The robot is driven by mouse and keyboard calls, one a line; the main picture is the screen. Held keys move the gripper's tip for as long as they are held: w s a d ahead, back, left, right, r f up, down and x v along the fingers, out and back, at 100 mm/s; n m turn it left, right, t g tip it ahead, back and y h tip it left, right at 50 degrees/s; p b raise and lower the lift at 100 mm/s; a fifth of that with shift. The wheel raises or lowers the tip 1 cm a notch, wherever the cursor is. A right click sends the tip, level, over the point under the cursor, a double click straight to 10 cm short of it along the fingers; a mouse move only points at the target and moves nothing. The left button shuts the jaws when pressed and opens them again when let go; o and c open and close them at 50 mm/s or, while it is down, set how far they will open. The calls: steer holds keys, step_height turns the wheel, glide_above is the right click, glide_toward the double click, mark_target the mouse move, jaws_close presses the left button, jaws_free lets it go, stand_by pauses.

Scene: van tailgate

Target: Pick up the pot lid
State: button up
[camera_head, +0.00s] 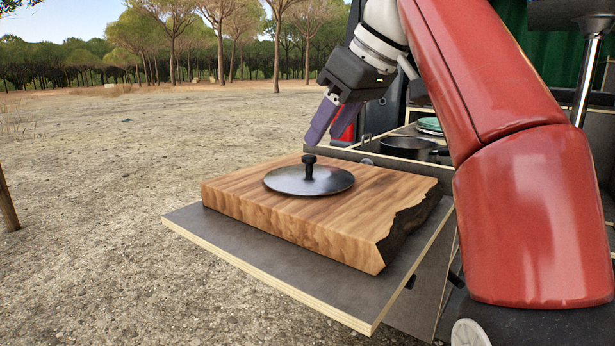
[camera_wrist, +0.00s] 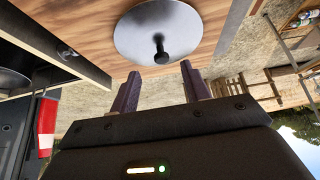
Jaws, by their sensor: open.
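The pot lid (camera_head: 320,181) is a flat dark disc with an upright black knob. It lies on a thick wooden board (camera_head: 235,210) on a grey fold-out shelf. My gripper (camera_head: 316,140) is above the knob, with its purple fingers angled down and apart. The fingertips look close to the knob but not around it. In the wrist view, the lid (camera_wrist: 140,35) is ahead of the fingertips of my gripper (camera_wrist: 157,85), with the knob in line with the gap between them. The gap is empty.
The shelf (camera_head: 300,285) has bare room in front of the board. A black pan (camera_head: 405,147) and stacked green plates (camera_head: 430,124) stand in the van kitchen behind. A raised wooden edge (camera_head: 375,158) runs behind the board. Open ground lies to the left.

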mark_target(311, 156)
steer(key=b+x, duration=0.1)
steer(key=x, duration=0.4)
steer(key=shift+s+a+f, duration=0.1)
steer(key=shift+a, duration=0.05)
jaws_close()
